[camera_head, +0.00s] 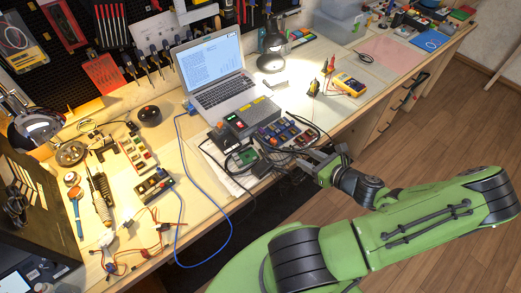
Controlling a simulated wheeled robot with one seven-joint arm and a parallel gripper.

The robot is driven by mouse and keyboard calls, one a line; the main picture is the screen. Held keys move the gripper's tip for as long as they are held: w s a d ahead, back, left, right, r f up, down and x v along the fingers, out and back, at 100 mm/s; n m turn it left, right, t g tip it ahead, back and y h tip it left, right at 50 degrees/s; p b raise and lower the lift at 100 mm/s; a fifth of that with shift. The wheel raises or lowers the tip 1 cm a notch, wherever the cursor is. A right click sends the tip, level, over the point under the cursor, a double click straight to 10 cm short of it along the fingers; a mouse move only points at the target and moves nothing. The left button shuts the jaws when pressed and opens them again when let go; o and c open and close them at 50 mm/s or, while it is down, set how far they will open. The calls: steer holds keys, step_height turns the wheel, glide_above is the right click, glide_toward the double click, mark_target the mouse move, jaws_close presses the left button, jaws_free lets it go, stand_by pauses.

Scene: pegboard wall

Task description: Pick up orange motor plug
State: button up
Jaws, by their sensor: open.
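My gripper (294,164) is open at the front edge of the workbench, its tips beside a dark unit with a row of coloured plugs (284,134). Some of these plugs look blue, red and orange, but they are too small to tell which is the orange motor plug. Loose motor leads with red and orange ends (120,252) lie at the bench's lower left, far from my gripper. The jaws are small in view, and what lies between them is partly hidden by cables.
A grey power box (249,118) and a green circuit board (244,157) sit close to my gripper. A laptop (214,75) stands behind, and a desk lamp (272,52) is to its right. A yellow multimeter (349,84) lies further right. A blue cable (193,165) crosses the bench.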

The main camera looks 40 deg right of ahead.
mark_target(275, 141)
steer(key=x, duration=0.5)
steer(key=b+x, duration=0.1)
steer(key=x, duration=0.4)
steer(key=b+x, duration=0.1)
steer(key=x, duration=0.5)
steer(key=shift+s+d+f, duration=0.1)
steer(key=shift+d+f, duration=0.05)
steer(key=shift+f, duration=0.1)
steer(key=shift+s+r, duration=0.1)
steer(key=shift+c, duration=0.2)
jaws_close()
